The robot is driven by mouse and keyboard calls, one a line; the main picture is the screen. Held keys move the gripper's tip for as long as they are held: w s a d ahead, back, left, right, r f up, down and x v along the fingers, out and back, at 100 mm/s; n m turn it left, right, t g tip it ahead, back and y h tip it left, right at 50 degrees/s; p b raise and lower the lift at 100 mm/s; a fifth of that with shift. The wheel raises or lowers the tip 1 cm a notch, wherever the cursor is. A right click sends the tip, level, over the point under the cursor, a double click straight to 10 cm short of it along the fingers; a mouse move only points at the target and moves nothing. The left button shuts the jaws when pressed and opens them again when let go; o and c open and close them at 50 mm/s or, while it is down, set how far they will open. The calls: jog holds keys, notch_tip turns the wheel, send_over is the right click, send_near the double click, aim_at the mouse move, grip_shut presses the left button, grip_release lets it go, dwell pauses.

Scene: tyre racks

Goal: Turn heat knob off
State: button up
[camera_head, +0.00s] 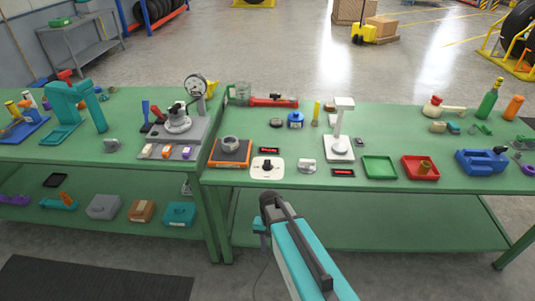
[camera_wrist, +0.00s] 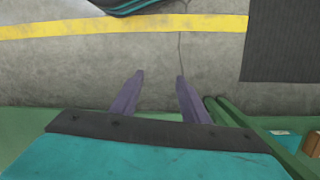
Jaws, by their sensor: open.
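A white square plate with a black knob (camera_head: 267,167) lies near the front edge of the right green bench in the head view. It looks like the heat knob, but its markings are too small to read. An orange-based unit with a grey ring-shaped part (camera_head: 230,147) stands just behind and left of it. A small red-lit display (camera_head: 269,150) sits behind the knob. My gripper shows in the wrist view (camera_wrist: 159,75) with two purple fingers apart and nothing between them. It points down over bare floor, away from the knob. The knob is not visible in the wrist view.
A light grey knob-like part (camera_head: 306,165) stands right of the plate. A white stand (camera_head: 341,140), a green tray (camera_head: 379,168) and a red tray (camera_head: 420,168) are further right. The left bench carries a gauge stand (camera_head: 196,88). The floor before the benches has a dark mat (camera_head: 95,278).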

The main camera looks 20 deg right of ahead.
aim_at(267, 161)
jog(key=w+d+r+m+p, duration=0.1)
jog(key=w+r+m+p, duration=0.1)
jog(key=w+r, duration=0.4)
jog(key=w+r+m+t+p, duration=0.1)
jog(key=w+r+m, duration=0.1)
jog(key=w+r, duration=0.5)
jog(key=w+d+r+m+t+p, duration=0.1)
jog(key=w+r, duration=0.5)
jog(key=r, duration=0.7)
jog(key=shift+w+d+r+m+p, duration=0.1)
jog(key=shift+w+d+m+p, duration=0.1)
jog(key=shift+m+p, duration=0.3)
jog(key=shift+w+d+r+m+p, duration=0.15)
jog(key=shift+m+p, duration=0.2)
jog(key=shift+m, duration=0.25)
jog(key=w+d+r+m, duration=0.2)
jog(key=w+r+m, duration=0.4)
jog(key=r, duration=0.4)
jog(key=shift+w+d+r, duration=0.2)
jog(key=shift+w, duration=0.35)
jog(key=shift+f, duration=0.15)
jog(key=shift+f+p, duration=2.3)
jog(key=shift+f, duration=4.5)
